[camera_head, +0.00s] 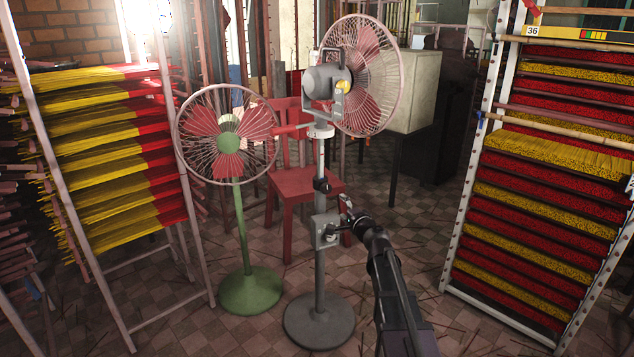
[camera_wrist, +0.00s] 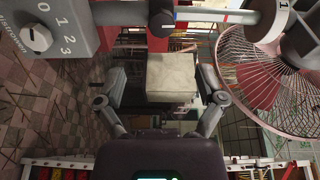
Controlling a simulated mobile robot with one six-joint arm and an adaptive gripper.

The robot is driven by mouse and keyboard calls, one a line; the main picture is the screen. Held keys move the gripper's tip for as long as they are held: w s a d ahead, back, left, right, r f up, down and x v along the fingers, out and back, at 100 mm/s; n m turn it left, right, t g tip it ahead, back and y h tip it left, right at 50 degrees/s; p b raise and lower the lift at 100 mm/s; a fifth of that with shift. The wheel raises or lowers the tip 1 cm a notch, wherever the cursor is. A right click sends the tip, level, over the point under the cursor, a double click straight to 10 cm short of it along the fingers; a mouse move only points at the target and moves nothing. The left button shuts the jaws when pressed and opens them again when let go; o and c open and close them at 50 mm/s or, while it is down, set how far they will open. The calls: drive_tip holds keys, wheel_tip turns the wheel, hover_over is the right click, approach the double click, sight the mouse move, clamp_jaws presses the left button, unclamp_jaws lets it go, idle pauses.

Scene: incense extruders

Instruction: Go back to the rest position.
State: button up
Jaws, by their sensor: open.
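My gripper (camera_head: 347,208) is raised beside the grey standing fan (camera_head: 318,300), next to the control box (camera_head: 327,230) on its pole. In the wrist view my gripper (camera_wrist: 160,88) is open, with its fingers wide apart and nothing between them. The control box (camera_wrist: 75,18) is at the upper left there, with a round knob (camera_wrist: 37,38) and the marks 0, 1, 2, 3. The fan's pole and a dark clamp knob (camera_wrist: 162,20) run along the top, close to the fingers. Contact cannot be told.
A green fan (camera_head: 248,290) stands to the left, with a red chair (camera_head: 305,188) behind. Racks of yellow and red incense stand at the left (camera_head: 108,268) and right (camera_head: 465,215). A pale box (camera_head: 415,92) is at the back. Loose sticks litter the tiled floor.

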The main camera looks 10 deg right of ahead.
drive_tip(key=s+a+f+n+g+y, duration=0.1)
drive_tip(key=s+a+f+n+g, duration=0.4)
drive_tip(key=s+f, duration=0.15)
drive_tip(key=s+a+f+n+g+y, duration=0.1)
drive_tip(key=s+a+f+n+g, duration=0.45)
drive_tip(key=s, duration=0.25)
drive_tip(key=s+d+f+n+g+h, duration=0.2)
drive_tip(key=s+d+f+g+h, duration=0.15)
drive_tip(key=s, duration=0.55)
drive_tip(key=s+d+f+n+g+h, duration=0.1)
drive_tip(key=s+d+f+g+h, duration=0.25)
drive_tip(key=s, duration=0.55)
wheel_tip(320, 180, up, 38)
drive_tip(key=p, duration=3.7)
drive_tip(key=shift+f, duration=0.25)
